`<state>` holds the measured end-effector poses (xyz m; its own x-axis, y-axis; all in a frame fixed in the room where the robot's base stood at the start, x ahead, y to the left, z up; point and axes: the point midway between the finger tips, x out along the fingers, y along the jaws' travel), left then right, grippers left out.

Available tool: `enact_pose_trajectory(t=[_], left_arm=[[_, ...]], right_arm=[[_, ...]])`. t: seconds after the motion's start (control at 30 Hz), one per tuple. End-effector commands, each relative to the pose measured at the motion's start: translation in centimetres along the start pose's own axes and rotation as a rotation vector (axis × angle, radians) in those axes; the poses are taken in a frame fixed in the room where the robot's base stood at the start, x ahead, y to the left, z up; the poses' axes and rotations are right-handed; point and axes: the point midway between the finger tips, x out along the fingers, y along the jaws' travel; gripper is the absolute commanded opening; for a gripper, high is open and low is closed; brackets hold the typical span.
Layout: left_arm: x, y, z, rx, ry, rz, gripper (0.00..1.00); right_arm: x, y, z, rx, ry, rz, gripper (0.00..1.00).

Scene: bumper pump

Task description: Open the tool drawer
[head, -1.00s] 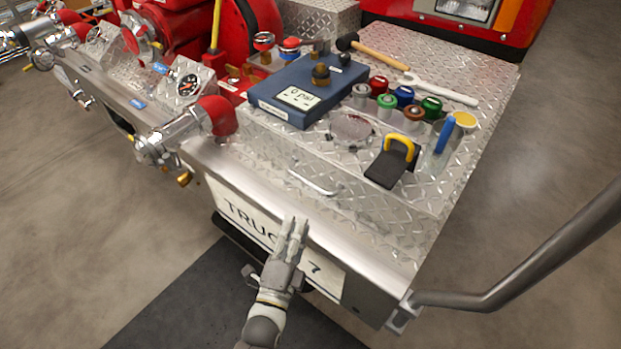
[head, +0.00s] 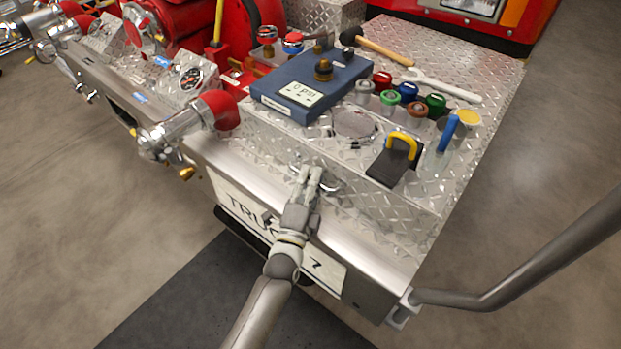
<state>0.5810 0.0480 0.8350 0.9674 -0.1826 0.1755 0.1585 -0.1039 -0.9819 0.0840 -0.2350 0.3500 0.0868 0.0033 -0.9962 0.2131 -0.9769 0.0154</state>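The tool drawer (head: 375,208) is the diamond-plate front of the box on the truck's rear step, and it looks shut. Its thin curved metal handle (head: 331,187) is partly hidden by my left gripper (head: 310,173). My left gripper reaches up from the bottom of the head view, with its fingertips at the handle's left part. The fingertips look close together. I cannot tell whether they touch the handle or close around it. My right gripper is not in view.
On the box top are a blue gauge case (head: 312,85), several coloured caps, a hammer (head: 384,50), a wrench (head: 442,86) and a black-and-yellow item (head: 394,160). A red-capped valve (head: 190,127) juts out left of the drawer. A grey rail (head: 520,270) stands at right.

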Motion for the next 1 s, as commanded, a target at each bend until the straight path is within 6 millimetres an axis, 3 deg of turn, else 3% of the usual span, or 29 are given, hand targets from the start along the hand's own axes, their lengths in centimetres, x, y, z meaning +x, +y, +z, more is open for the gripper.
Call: enact_pose_trajectory(t=[0.23, 0.4, 0.77, 1.0], left_arm=[[0.1, 0.0, 0.0, 0.000, 0.000, 0.001, 0.22], [0.1, 0.0, 0.0, 0.000, 0.000, 0.000, 0.00], [-0.1, 0.0, 0.0, 0.000, 0.000, 0.001, 0.00], [-2.0, -0.6, 0.8, 0.003, 0.000, 0.005, 0.00]], right_arm=[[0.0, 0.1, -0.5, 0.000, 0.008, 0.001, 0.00], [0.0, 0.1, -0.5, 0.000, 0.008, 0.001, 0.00], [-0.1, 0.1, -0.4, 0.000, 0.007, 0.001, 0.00], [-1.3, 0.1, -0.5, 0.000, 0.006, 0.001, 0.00]])
